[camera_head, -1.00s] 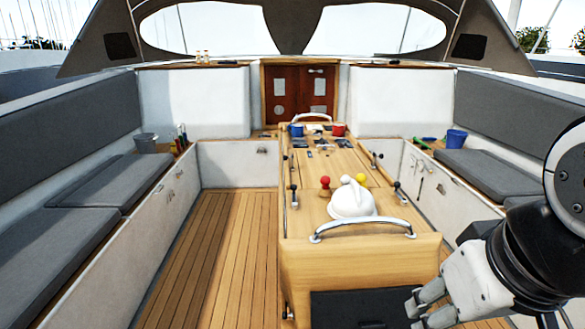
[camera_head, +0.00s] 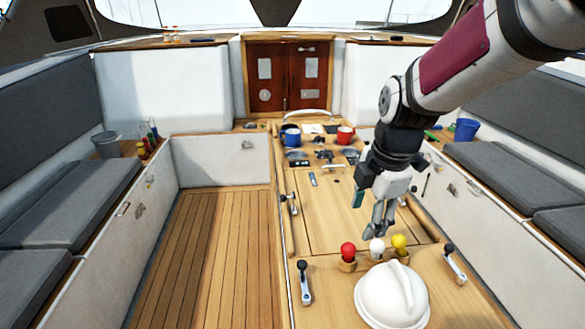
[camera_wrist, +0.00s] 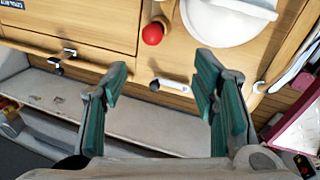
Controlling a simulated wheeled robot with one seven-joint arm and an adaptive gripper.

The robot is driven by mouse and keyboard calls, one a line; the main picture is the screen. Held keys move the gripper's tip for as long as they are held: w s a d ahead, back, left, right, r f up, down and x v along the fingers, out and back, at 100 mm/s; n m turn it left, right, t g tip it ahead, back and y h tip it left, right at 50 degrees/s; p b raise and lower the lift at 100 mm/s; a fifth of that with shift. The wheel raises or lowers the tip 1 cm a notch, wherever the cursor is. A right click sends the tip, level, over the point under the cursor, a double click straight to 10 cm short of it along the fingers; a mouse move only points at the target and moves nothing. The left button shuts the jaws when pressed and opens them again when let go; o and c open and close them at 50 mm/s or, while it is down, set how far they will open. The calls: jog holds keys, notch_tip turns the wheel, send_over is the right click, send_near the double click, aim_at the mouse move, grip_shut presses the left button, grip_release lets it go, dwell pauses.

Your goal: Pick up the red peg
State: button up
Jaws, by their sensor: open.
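The red peg (camera_head: 348,252) has a round red head and stands in a wooden holder (camera_head: 347,266) on the cockpit table, at the left of a white-headed peg (camera_head: 377,247) and a yellow-headed peg (camera_head: 399,243). My gripper (camera_head: 377,228) is open and empty, raised above the table behind the pegs. In the wrist view, the red peg's head (camera_wrist: 152,34) shows beyond and above the gap between my open fingers (camera_wrist: 160,78). Its lower part is mostly hidden there.
A white domed object (camera_head: 393,297) sits in front of the pegs. Black-knobbed winch handles (camera_head: 304,285) lie along the table edges. A blue mug (camera_head: 291,136) and a red mug (camera_head: 345,135) stand at the table's far end. The table middle is largely clear.

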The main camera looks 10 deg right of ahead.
jog(key=n, duration=0.1)
send_over(351, 246)
jog(key=s, duration=0.1)
notch_tip(351, 246, down, 8)
jog(key=shift+s+r, duration=0.1)
jog(key=shift+s, duration=0.05)
jog(key=shift+x, duration=3.15)
jog(key=shift+d, duration=0.1)
jog(key=shift+c, duration=0.6)
jog(key=c, duration=1)
